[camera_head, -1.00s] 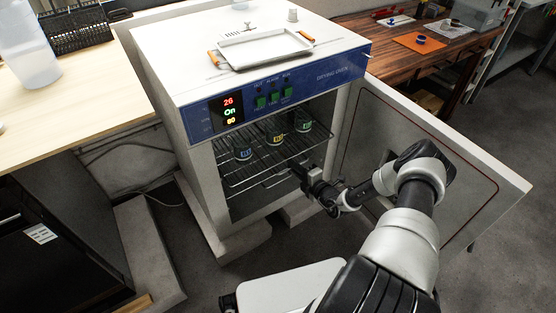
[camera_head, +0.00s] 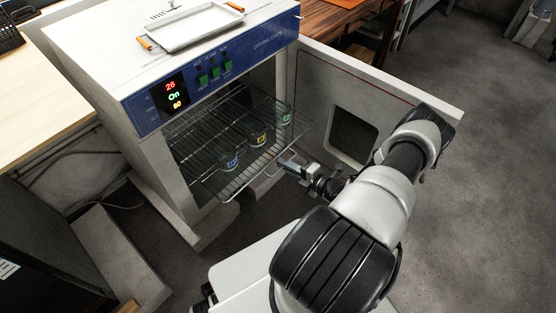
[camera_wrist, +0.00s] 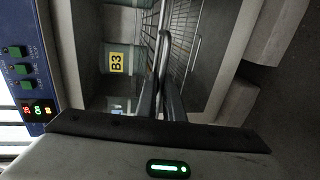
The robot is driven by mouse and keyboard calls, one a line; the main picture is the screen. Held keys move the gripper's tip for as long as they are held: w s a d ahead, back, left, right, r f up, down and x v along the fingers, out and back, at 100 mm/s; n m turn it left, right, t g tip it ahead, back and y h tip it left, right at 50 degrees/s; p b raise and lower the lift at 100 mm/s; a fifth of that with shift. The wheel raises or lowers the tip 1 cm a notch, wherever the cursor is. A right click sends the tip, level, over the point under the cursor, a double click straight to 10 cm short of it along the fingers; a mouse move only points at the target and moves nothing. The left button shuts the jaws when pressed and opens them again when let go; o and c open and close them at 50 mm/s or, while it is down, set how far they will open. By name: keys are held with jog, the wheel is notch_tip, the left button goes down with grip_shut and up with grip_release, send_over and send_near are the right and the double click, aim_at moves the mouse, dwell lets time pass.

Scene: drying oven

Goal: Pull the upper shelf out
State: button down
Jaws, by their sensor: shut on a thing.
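The drying oven (camera_head: 150,115) stands at the upper left in the head view with its door (camera_head: 385,85) open to the right. The upper shelf (camera_head: 205,180), a wire rack, sticks out of the oven's front. Several labelled glass beakers stand on it, one with a yellow label (camera_head: 259,138). My gripper (camera_head: 285,162) is at the shelf's front edge and shut on its wire rim.
A white tray with orange handles (camera_head: 195,25) sits on top of the oven. A light wooden bench (camera_head: 45,100) is at the left. The open door stands close behind my arm. The floor (camera_head: 480,190) at the right is clear.

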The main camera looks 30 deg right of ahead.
jog(key=shift+s, duration=0.1)
dwell(0.3)
jog(key=c, duration=1.9)
grip_release()
jog(key=shift+d, duration=0.1)
jog(key=p+v, duration=0.2)
jog(key=v, duration=1.5)
jog(key=shift+s, duration=0.25)
